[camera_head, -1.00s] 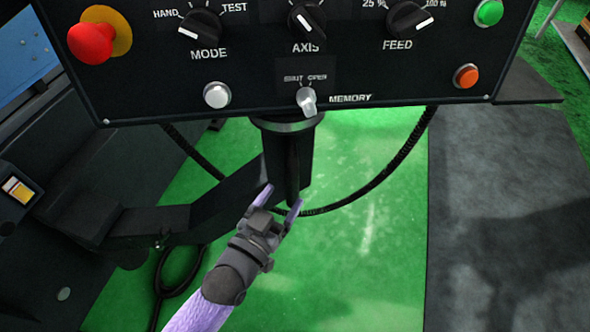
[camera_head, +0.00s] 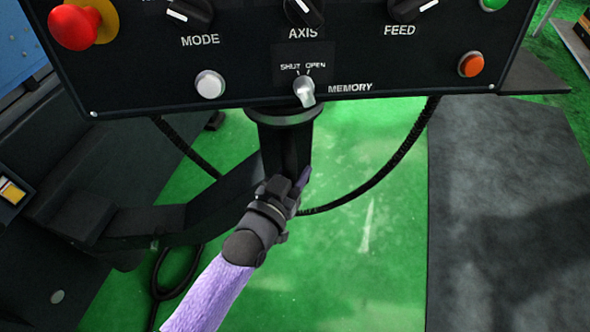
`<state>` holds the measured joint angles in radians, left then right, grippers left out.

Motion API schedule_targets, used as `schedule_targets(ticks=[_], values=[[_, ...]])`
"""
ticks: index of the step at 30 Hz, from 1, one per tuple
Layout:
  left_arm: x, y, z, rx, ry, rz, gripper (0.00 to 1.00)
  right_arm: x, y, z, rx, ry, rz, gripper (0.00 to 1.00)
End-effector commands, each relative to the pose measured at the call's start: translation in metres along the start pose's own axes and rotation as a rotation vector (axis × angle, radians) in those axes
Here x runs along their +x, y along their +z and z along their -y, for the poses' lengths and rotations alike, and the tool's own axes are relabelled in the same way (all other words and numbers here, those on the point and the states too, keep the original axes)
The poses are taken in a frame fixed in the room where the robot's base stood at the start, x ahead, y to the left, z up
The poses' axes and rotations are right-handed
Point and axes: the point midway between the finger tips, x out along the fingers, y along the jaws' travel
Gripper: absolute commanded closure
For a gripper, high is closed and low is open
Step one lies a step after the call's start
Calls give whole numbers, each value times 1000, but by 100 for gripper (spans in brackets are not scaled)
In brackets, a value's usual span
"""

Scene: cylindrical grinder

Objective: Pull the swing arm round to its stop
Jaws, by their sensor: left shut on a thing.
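The swing arm (camera_head: 225,198) is a dark beam running from the machine at left to an upright black post under the control panel (camera_head: 400,65). My left gripper (camera_head: 289,178) is at the lower part of that post, shut on it. The panel hangs on top of the post, with MODE, AXIS and FEED knobs and a MEMORY key switch (camera_head: 304,91). My right gripper is out of view.
The dark machine body (camera_head: 80,190) stands at left. A black cable (camera_head: 385,178) loops below the panel, passing just right of my gripper. A grey slab (camera_head: 500,200) lies at right. Green floor (camera_head: 350,270) is open between them.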

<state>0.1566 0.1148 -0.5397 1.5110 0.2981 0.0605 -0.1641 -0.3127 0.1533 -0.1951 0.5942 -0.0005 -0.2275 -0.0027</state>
Motion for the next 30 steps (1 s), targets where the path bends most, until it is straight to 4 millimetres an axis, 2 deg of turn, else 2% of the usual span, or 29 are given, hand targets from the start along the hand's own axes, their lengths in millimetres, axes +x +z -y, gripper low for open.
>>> schedule_targets(ticks=[8, 15, 21, 30], values=[[0, 0, 0, 0, 0, 1, 100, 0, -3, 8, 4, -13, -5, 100], [0, 1, 0, 0, 0, 1, 100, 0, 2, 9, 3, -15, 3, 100], [0, 1, 0, 0, 0, 1, 100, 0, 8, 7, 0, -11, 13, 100], [0, 1, 0, 0, 0, 2, 100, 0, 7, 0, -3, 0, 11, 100]])
